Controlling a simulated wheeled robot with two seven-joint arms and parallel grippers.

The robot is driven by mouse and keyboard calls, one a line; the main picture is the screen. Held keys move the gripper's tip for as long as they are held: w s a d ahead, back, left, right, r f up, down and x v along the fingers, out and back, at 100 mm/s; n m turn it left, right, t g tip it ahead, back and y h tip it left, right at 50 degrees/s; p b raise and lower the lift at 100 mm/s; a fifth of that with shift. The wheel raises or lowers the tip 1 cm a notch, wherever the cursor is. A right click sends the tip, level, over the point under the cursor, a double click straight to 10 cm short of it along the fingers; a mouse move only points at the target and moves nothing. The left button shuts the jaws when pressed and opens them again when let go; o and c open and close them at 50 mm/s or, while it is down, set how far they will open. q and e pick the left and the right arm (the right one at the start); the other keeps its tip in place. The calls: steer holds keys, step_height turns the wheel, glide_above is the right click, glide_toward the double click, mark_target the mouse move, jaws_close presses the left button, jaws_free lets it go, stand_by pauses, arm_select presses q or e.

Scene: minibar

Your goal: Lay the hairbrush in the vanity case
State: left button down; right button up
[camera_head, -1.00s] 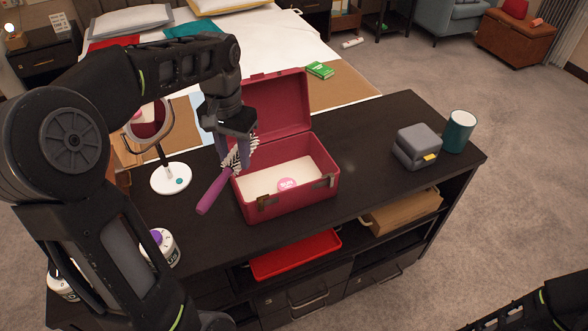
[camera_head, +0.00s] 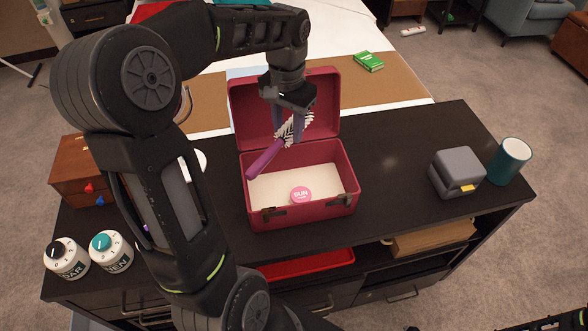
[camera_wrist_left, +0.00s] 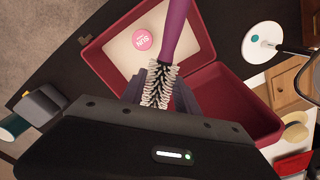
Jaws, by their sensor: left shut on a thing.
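The hairbrush (camera_head: 268,157) has a purple handle and pale bristles. My left gripper (camera_head: 291,128) is shut on it at the bristle end and holds it tilted above the open vanity case, the handle pointing down to the left. The red vanity case (camera_head: 310,220) stands on the dark counter with its lid raised at the back. A pink round tin (camera_head: 301,195) lies on its pale floor. In the left wrist view the hairbrush (camera_wrist_left: 172,35) sits between the fingers, with the case (camera_wrist_left: 103,61) beneath. At the lower right of the head view only part of my right arm shows, without its gripper.
A grey box (camera_head: 456,170) and a teal cup (camera_head: 511,160) stand on the counter at the right. Labelled jars (camera_head: 110,250) and a wooden box (camera_head: 80,165) stand at the left. A mirror stand is partly behind my left arm. Bare counter lies right of the case.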

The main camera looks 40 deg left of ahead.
mark_target(288, 141)
arm_select(q)
steer(key=shift+f, duration=2.3)
step_height(288, 141, down, 4)
steer(key=shift+r+p, duration=0.1)
steer(key=shift+p, duration=0.4)
steer(key=shift+f+b, duration=0.55)
steer(key=shift+f, duration=0.05)
steer(key=c, duration=0.9)
jaws_free()
steer(key=shift+r, duration=0.1)
